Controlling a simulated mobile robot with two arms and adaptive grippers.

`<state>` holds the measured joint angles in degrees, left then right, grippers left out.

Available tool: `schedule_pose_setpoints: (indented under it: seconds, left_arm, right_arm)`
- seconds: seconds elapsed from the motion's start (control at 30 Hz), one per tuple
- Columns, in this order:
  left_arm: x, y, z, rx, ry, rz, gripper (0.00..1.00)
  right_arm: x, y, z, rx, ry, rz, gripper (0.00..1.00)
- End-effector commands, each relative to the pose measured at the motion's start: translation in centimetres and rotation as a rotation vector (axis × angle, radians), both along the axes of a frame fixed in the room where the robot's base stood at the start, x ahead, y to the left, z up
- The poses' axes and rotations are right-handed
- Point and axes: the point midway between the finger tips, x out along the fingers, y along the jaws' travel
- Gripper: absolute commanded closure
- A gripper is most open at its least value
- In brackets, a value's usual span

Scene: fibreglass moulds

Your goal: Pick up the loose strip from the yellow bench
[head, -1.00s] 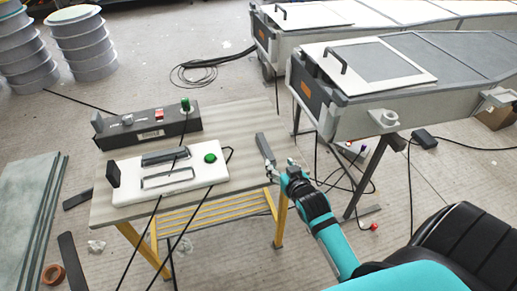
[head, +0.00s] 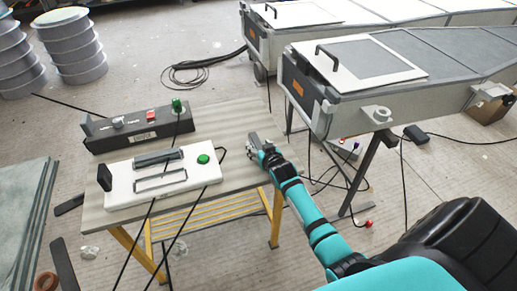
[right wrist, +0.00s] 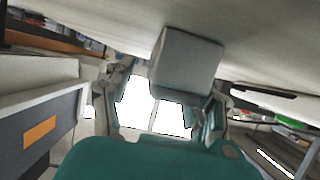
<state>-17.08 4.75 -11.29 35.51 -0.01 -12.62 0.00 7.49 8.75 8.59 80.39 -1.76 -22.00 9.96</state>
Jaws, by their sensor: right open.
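The yellow-legged bench (head: 232,122) has a pale top and stands left of centre in the head view. A short grey strip (head: 158,158) lies on the white block (head: 125,187) on the bench, just behind a grey rectangular frame (head: 160,177); I cannot tell if it is loose. My right gripper (head: 256,143) is open and empty over the bench's right edge, well to the right of the strip. In the right wrist view a grey block (right wrist: 187,62) sits at top centre, and I cannot tell what it is. My left gripper is out of view.
A dark control box (head: 140,130) stands at the back of the bench. A grey mould (head: 350,105) on legs is close to the right of my arm. Black cables cross the bench and floor. The bench top between the white block and my gripper is mostly clear.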

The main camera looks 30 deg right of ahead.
Motion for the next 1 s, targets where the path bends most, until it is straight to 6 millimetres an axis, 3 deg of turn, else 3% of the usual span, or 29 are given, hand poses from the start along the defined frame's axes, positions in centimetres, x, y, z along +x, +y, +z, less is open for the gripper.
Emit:
schedule_pose_setpoints:
  seconds: [0.23,0.63,1.0]
  left_arm:
    - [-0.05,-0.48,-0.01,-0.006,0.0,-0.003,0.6]
    - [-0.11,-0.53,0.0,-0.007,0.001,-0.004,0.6]
    - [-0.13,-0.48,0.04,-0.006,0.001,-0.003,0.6]
  right_arm:
    - [0.08,0.0,-0.02,0.0,0.0,0.0,0.47]
    - [0.06,0.02,-0.02,0.0,0.0,0.001,0.99]
    - [0.1,0.01,0.36,0.0,-0.003,0.001,1.0]
